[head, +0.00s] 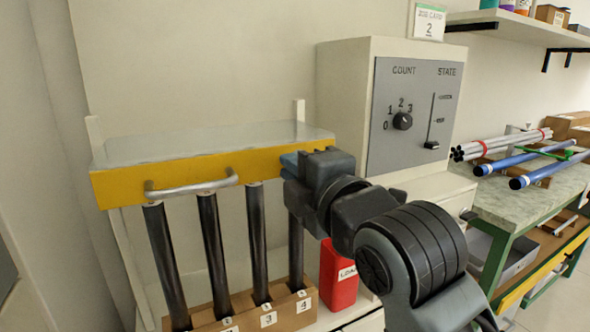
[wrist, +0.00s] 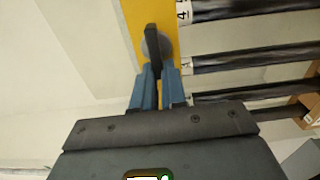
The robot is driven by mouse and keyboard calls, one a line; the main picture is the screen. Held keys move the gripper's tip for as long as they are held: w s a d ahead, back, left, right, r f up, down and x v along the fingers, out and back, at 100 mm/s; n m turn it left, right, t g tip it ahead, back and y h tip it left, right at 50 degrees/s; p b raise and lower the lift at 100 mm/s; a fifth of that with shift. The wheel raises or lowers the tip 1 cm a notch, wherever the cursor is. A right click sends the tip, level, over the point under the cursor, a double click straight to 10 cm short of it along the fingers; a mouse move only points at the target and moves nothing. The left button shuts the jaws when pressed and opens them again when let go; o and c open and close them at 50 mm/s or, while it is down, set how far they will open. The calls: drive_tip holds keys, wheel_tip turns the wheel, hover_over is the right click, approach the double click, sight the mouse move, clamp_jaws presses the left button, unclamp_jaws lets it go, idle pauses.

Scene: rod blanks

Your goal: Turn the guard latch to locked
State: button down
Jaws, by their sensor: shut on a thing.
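The yellow guard (head: 118,188) with a clear top spans the tops of several dark upright rods, with a metal handle (head: 190,187) on its front. My gripper (head: 290,162) is at the guard's right end and hides the latch in the head view. In the wrist view the guard latch is a black lever (wrist: 152,42) on a round grey base (wrist: 164,46), mounted on the yellow guard face (wrist: 133,14). The blue fingers of my gripper (wrist: 158,76) are shut on the lever's near end. The lever lies roughly in line with the fingers.
A wooden holder (head: 243,322) with numbered labels carries the rods. A red bin (head: 338,275) stands right of it. A control box (head: 345,100) has a COUNT dial (head: 402,121) and STATE slider (head: 432,145). A bench (head: 500,198) at right holds blue and grey rods.

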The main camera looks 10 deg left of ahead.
drive_tip(key=c, duration=1.2)
unclamp_jaws()
drive_tip(key=shift+v, duration=3.85)
drive_tip(key=s+d+f+m+t+h+p, duration=0.2)
drive_tip(key=s+d+f+m+h+p, duration=0.35)
drive_tip(key=s+d+f+m, duration=0.85)
drive_tip(key=s+d+m+h+p, duration=0.1)
drive_tip(key=s+d+m, duration=0.2)
drive_tip(key=s, duration=0.5)
drive_tip(key=s+d+m+g+h+p, duration=0.1)
drive_tip(key=s+d+m+h, duration=0.1)
drive_tip(key=s, duration=0.6)
drive_tip(key=s+d+f+m+g+h+p, duration=0.1)
drive_tip(key=s+d+m+p, duration=0.1)
drive_tip(key=s+d+m, duration=0.2)
drive_tip(key=shift+s+m+h, duration=0.25)
drive_tip(key=shift+s+m, duration=0.75)
drive_tip(key=shift+s, duration=1.2)
